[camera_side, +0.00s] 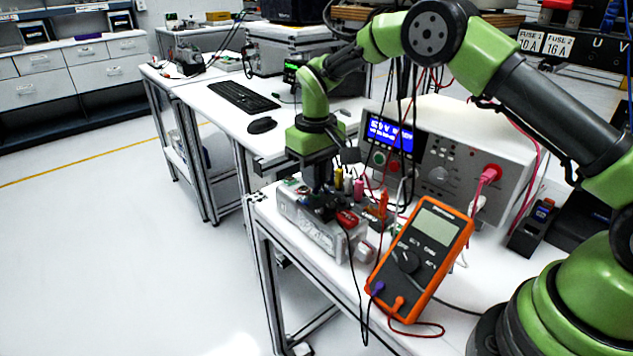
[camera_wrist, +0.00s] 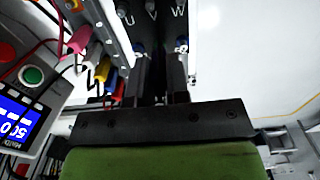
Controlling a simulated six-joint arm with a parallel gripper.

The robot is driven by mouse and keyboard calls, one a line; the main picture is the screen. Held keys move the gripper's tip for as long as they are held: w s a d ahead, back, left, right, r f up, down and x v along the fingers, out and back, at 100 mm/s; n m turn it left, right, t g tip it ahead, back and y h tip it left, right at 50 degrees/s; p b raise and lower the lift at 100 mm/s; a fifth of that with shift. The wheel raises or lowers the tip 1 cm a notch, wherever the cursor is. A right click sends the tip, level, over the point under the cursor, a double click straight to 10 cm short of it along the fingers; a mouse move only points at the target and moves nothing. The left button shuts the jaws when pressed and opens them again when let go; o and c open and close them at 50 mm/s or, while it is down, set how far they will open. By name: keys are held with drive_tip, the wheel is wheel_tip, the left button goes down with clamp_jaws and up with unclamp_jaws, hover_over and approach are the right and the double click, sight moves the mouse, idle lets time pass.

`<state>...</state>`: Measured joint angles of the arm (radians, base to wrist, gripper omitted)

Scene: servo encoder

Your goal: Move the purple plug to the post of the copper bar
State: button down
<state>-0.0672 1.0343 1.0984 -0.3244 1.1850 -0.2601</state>
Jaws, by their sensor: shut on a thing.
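A purple plug (camera_side: 378,288) sits in a socket at the lower left of the orange multimeter (camera_side: 420,258) in the side view. A black lead runs from it towards the grey box (camera_side: 318,232) under my gripper. My gripper (camera_side: 322,205) points down over this box, and its two fingers also show in the wrist view (camera_wrist: 160,58). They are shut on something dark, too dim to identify. I cannot make out the copper bar or its post clearly; the gripper and cables cover part of the box top.
A pink plug (camera_side: 358,189) and a yellow plug (camera_side: 338,179) stand beside my gripper. The power supply (camera_side: 440,150) with a lit blue display is behind the box. Loose leads hang around the multimeter. The floor left of the bench is clear.

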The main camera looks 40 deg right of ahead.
drive_tip(key=shift+r, duration=2.25)
approach(371, 204)
drive_tip(key=shift+f, duration=3.1)
drive_tip(key=shift+f, duration=0.15)
drive_tip(key=c, duration=1)
unclamp_jaws()
